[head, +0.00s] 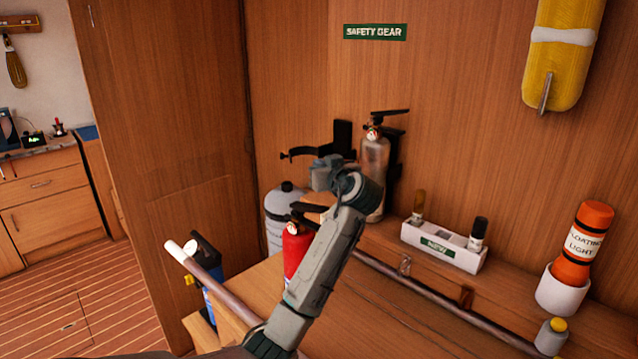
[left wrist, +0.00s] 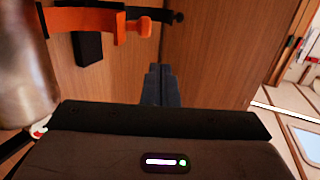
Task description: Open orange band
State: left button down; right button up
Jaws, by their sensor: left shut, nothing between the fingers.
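The orange band (left wrist: 88,19) shows at the upper left of the left wrist view. An orange clip (left wrist: 132,38) sits at its right end. It runs in front of a black wall plate (left wrist: 88,48), near a silver cylinder (left wrist: 22,65). I cannot tell whether it is fastened, and I cannot make it out in the head view. My left gripper (head: 324,170) is shut and empty in front of the extinguisher corner. Its dark fingers (left wrist: 158,85) are below and to the right of the clip, apart from it. My right gripper is not in view.
A silver extinguisher (head: 374,165) stands at the wall near an empty-looking black bracket (head: 343,137). A red extinguisher (head: 294,252) and a grey bottle (head: 283,205) are close to my left arm. A white holder (head: 443,246) and an orange floating light (head: 583,243) stand right.

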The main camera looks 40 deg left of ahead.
pick_arm(q)
jog(key=s+d, duration=0.3)
jog(key=s, duration=0.1)
jog(key=s+d+p, duration=0.1)
jog(key=s+d, duration=0.2)
jog(key=s, duration=0.1)
jog(key=s+d+r, duration=0.1)
jog(key=s+d, duration=0.2)
jog(key=s, duration=0.1)
jog(key=shift+d, duration=0.3)
jog(key=shift+f, duration=0.1)
